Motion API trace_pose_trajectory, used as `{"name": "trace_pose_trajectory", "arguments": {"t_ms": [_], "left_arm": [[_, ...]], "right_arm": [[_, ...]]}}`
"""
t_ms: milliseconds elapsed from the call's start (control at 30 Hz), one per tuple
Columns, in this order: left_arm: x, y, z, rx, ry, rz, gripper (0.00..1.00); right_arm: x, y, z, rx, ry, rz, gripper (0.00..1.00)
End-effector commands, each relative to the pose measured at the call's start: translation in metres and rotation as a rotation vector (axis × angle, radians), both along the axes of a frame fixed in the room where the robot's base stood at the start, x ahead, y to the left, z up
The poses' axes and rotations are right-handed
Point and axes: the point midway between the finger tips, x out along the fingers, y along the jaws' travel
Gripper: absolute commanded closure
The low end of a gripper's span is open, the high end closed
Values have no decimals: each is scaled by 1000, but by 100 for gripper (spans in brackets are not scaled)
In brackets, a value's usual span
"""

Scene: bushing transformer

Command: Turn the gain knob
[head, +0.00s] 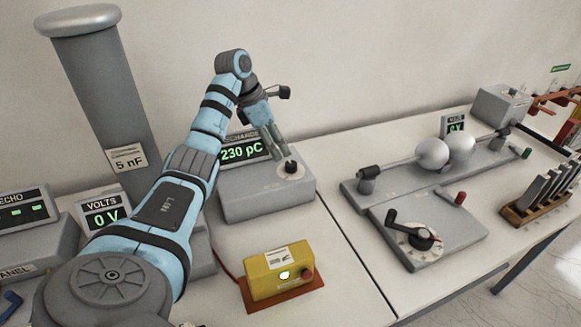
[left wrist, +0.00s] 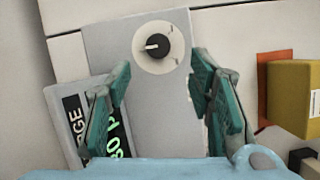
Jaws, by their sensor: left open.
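The gain knob (head: 291,167) is a small black knob on a pale dial, on top of the grey discharge meter (head: 265,201). The meter's display (head: 241,152) reads 230 pC in green. In the left wrist view the knob (left wrist: 157,46) has a white pointer mark toward the left, and it lies beyond the fingertips, between their lines. My left gripper (head: 276,147) is above and just behind the knob in the head view. Its fingers are apart and empty, as the left wrist view also shows (left wrist: 163,80). My right gripper is not seen.
A tall grey 5 nF cylinder (head: 108,100) and a volts display (head: 104,214) stand at left. The sphere-gap unit (head: 400,183) and a crank panel (head: 450,232) are at right.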

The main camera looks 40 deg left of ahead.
Motion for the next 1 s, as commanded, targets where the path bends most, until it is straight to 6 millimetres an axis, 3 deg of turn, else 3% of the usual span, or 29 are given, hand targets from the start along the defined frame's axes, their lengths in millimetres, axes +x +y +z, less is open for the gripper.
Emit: {"name": "trace_pose_trajectory", "arguments": {"t_ms": [100, 233, 400, 600, 900, 1000], "left_arm": [[10, -9, -30, -3, 4, -2, 52], [20, -15, -54, -4, 1, -2, 52], [26, -19, -66, -2, -1, -4, 52], [26, -19, -66, -2, -2, -4, 52], [26, -19, -66, -2, -2, -4, 98], [26, -19, -66, -3, -2, -3, 100]], "right_arm": [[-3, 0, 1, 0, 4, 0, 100], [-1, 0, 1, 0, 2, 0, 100], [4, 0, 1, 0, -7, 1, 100], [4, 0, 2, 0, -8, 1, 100], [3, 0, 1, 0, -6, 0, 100], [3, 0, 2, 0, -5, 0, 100]]}}
